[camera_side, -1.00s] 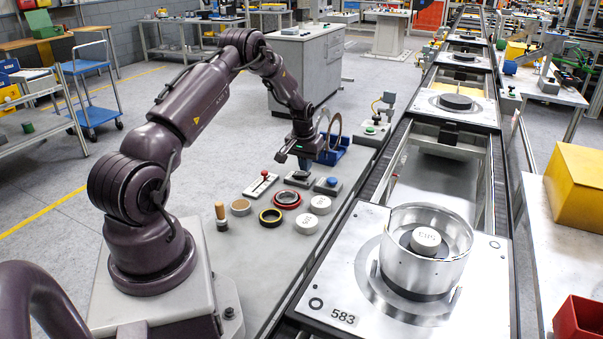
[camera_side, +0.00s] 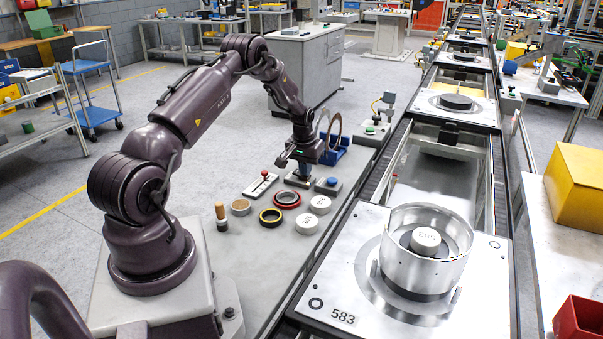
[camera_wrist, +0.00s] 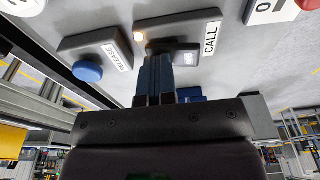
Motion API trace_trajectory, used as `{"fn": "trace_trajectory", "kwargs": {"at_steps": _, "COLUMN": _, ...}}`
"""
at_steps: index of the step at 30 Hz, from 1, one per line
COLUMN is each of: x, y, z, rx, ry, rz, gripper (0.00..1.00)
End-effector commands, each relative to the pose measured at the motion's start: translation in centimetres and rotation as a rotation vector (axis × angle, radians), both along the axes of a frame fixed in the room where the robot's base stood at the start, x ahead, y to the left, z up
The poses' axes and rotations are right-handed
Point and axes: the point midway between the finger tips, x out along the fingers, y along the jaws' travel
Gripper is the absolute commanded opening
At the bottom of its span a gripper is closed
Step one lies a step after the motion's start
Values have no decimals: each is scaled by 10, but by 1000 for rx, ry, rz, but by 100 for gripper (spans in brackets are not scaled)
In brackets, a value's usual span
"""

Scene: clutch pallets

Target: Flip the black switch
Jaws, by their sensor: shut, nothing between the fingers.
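The black switch (camera_wrist: 186,54) sits on a grey box (camera_wrist: 185,27) labelled CALL in the wrist view. Which way the switch is tipped is not clear.
A box with a blue button (camera_side: 332,182), labelled RELEASE in the wrist view, stands close to the right. A box with a red control (camera_side: 262,184) is to the left. Rings and white discs lie in front. A blue rack (camera_side: 334,150) stands behind.

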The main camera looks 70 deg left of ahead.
Motion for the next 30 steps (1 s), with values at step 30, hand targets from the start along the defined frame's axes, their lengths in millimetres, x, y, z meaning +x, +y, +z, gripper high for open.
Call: {"fn": "trace_trajectory", "kwargs": {"at_steps": 30, "x": 0, "y": 0, "z": 69, "rx": 2, "ry": 0, "rz": -1, "gripper": 0}}
